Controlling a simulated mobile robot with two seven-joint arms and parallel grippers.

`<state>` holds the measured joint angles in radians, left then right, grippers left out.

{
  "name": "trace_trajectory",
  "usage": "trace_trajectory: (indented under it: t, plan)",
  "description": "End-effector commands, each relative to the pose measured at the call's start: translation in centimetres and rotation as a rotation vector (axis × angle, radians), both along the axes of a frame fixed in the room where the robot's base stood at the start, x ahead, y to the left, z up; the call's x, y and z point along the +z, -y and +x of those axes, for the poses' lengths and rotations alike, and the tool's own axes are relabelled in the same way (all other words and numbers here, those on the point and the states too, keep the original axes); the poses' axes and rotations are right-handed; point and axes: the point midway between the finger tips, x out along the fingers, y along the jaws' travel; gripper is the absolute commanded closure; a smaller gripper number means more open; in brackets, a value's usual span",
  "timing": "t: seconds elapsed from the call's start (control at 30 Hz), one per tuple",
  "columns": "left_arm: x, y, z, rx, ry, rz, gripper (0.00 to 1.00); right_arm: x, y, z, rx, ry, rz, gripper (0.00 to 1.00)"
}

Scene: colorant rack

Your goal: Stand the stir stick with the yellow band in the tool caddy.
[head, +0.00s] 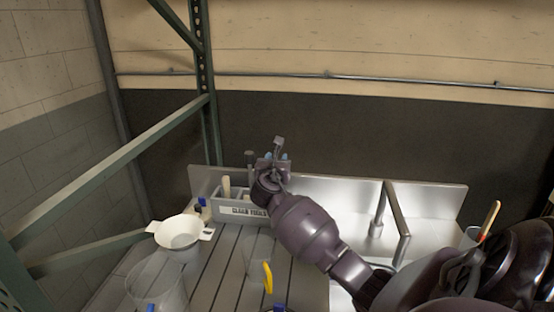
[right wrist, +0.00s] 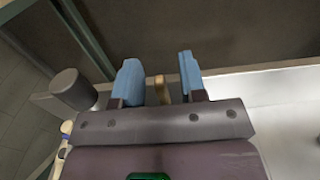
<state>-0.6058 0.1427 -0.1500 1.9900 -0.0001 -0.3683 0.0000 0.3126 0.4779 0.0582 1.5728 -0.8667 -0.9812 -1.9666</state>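The grey tool caddy (head: 230,207), labelled "CLEAN TOOLS", stands at the back of the slatted counter in the head view. A pale wooden stick (head: 226,186) stands in its left part. My right gripper (head: 276,157) is over the caddy's right end. In the right wrist view its blue fingertips (right wrist: 160,76) are apart. A tan stick-like piece (right wrist: 162,89) shows between them, with a gap on both sides. I see no yellow band on it. My forearm and wrist hide the caddy's right part. My left gripper is not in view.
A dark cylinder (right wrist: 72,88) stands left of the gripper. A white strainer (head: 180,232), a clear container (head: 157,281) and a clear pitcher with yellow handle (head: 267,277) are on the counter. A red-tipped stick (head: 489,220) leans in a cup at right. A green post rises behind.

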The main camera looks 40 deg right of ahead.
Motion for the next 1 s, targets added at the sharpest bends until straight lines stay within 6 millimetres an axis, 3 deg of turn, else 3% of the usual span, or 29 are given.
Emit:
trace_trajectory:
  t: [0.5,1.0]
  plan:
    - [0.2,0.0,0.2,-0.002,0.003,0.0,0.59,-0.1,-6.6,-5.2,0.002,-0.001,-0.001,0.62]
    - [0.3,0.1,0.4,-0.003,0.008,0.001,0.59,0.0,-7.4,-5.9,0.001,-0.001,0.0,0.62]
